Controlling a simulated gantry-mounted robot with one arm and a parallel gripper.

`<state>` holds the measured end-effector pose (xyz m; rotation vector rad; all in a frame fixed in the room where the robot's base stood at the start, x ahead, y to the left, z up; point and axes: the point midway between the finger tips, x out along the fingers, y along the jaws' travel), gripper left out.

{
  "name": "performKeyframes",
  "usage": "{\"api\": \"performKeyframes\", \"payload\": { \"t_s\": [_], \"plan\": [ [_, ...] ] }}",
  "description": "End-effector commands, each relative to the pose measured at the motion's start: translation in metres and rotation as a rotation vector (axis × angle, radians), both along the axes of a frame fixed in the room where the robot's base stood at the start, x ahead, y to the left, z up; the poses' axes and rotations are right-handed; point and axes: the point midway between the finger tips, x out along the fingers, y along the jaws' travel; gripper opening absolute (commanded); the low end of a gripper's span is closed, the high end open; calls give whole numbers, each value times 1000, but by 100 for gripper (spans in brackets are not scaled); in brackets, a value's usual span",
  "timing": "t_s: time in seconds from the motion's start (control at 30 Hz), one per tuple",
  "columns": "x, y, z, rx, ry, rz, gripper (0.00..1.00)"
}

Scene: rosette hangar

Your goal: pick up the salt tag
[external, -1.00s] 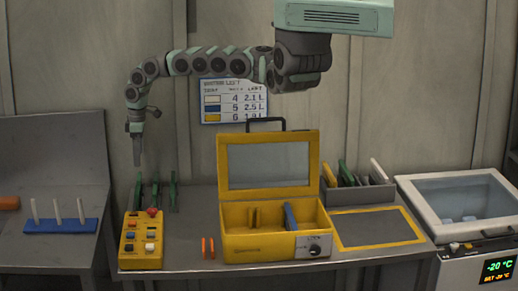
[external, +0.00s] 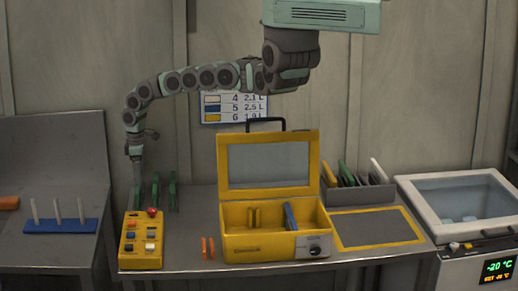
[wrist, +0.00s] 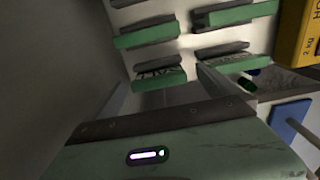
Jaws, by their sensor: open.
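I cannot tell which piece is the salt tag, as no label is readable. Several upright green pieces stand in a row at the back left of the bench in the external view, one of them a green piece (external: 155,192). The wrist view shows several green bars with grey parts, and one green bar (wrist: 158,79) has dark marks too blurred to read. My gripper (external: 137,187) is open and points down at the left end of the row, overlapping the leftmost piece. In the wrist view my gripper (wrist: 163,70) has its fingers spread either side of the marked bar. Contact is not clear.
A yellow button box (external: 141,248) stands in front of the row. A yellow open-lidded case (external: 245,243) is to the right. A blue peg tray (external: 60,226) sits on the left bench. Orange pieces (external: 207,248) stand near the front edge.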

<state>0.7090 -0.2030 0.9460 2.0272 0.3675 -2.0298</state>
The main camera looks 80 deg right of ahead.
Motion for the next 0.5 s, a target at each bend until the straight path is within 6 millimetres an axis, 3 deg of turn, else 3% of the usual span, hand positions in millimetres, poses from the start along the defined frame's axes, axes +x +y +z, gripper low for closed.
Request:
{"api": "performKeyframes", "payload": {
  "t_s": [0.13, 0.37, 0.5],
  "plan": [
    [2, -1, -13, -2, -4, -1, 100],
    [1, -1, -14, -3, -3, -1, 100],
    [1, -1, -15, -2, -2, -1, 89]
  ]
}}
